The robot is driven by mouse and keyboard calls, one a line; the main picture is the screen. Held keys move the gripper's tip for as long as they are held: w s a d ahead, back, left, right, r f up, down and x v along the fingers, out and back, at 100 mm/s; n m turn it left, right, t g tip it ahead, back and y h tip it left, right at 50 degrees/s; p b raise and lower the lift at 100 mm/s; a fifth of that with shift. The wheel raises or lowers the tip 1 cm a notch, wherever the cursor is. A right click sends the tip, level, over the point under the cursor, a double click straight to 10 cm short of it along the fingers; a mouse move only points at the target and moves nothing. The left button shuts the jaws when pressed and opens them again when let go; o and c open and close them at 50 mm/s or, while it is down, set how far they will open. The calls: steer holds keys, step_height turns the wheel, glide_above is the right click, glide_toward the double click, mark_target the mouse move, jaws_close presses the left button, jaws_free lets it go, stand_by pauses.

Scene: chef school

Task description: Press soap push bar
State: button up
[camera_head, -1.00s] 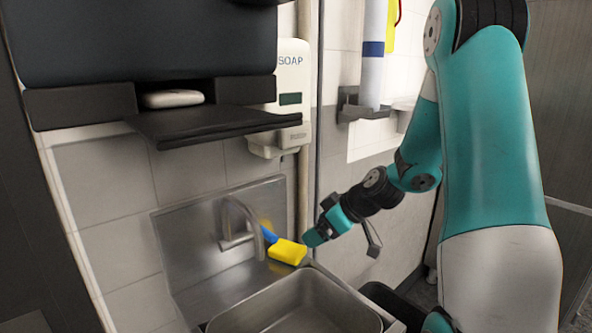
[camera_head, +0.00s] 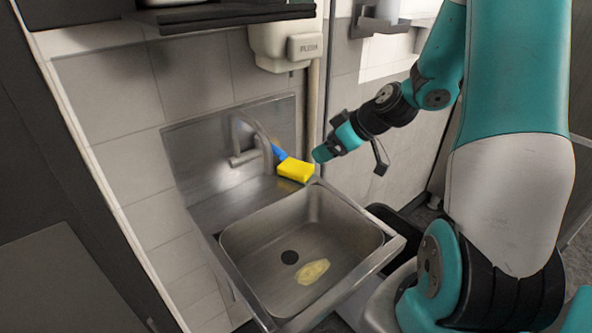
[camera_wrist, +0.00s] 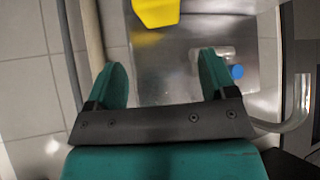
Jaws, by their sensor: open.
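The white soap dispenser (camera_head: 268,48) is on the tiled wall at the top of the head view, its upper part cut off. Its push bar (camera_head: 304,46), a pale block marked with lettering, faces out at its lower right. My gripper (camera_head: 322,153) is below and slightly right of the push bar, beside the sink's back right corner, apart from the bar. In the wrist view my gripper (camera_wrist: 162,66) shows two separated teal fingers with nothing held between them. The push bar is not recognisable in the wrist view.
A metal sink (camera_head: 300,240) with a yellowish lump (camera_head: 312,271) in its basin is below. A curved faucet (camera_head: 262,140) and a yellow sponge (camera_head: 295,170) are at its back. A pipe (camera_head: 313,110) runs down the wall near my gripper. A dark shelf (camera_head: 220,14) is upper left.

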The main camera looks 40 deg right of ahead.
jaws_close()
stand_by(1.3)
steer(key=shift+a, duration=0.1)
